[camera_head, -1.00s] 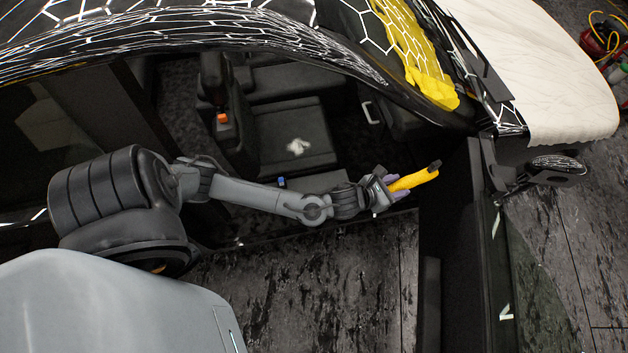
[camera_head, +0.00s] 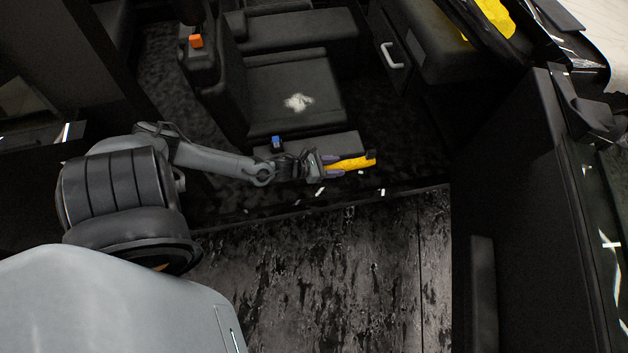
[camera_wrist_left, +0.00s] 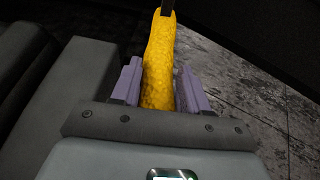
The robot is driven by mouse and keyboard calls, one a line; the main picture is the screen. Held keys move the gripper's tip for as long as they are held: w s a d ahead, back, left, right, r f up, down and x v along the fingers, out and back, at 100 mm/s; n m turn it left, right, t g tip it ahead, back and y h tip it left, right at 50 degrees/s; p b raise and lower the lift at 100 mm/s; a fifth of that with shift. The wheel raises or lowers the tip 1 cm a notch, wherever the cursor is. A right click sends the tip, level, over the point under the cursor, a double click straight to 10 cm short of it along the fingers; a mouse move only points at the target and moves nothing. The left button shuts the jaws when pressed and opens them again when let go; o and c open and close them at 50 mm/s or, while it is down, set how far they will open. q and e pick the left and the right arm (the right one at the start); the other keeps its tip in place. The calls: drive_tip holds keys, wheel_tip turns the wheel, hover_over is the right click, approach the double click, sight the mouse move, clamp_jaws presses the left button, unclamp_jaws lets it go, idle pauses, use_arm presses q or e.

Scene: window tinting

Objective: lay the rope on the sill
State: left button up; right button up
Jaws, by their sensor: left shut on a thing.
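My left gripper (camera_head: 327,165) is shut on a yellow rope (camera_head: 350,163), a short thick bundle with a dark end that sticks out to the right. In the left wrist view, the rope (camera_wrist_left: 158,70) lies between the two purple fingers of the gripper (camera_wrist_left: 158,87) and points away from them. The gripper is above the car's door opening, just in front of the seat. The sill (camera_head: 330,197) is the strip along the bottom of the opening, with small white flecks on it. My right gripper is not in view.
A dark seat (camera_head: 300,85) with a crumpled white thing (camera_head: 298,102) on it is behind the gripper. The open door (camera_head: 515,200) stands at the right. The floor (camera_head: 330,270) before the sill is clear.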

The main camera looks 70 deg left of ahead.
use_arm(q)
drive_tip(key=s+a+f+b, duration=0.2)
drive_tip(key=a+f+b, duration=0.1)
drive_tip(key=f, duration=0.3)
drive_tip(key=s+a+f+m+h+b, duration=0.1)
drive_tip(key=s+a+f+b, duration=0.1)
drive_tip(key=f+b, duration=0.3)
drive_tip(key=shift+s+a+f, duration=0.3)
drive_tip(key=shift+a+f, duration=0.1)
drive_tip(key=shift+a, duration=0.1)
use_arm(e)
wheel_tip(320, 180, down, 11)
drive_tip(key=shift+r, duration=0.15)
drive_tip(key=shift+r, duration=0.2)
use_arm(q)
drive_tip(key=b, duration=0.6)
hover_over(314, 189)
wheel_tip(314, 189, down, 7)
drive_tip(key=shift+r, duration=0.1)
drive_tip(key=shift+f+b, duration=0.8)
drive_tip(key=shift+f, duration=0.4)
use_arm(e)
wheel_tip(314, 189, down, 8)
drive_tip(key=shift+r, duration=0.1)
use_arm(q)
drive_tip(key=shift+f+b, duration=0.45)
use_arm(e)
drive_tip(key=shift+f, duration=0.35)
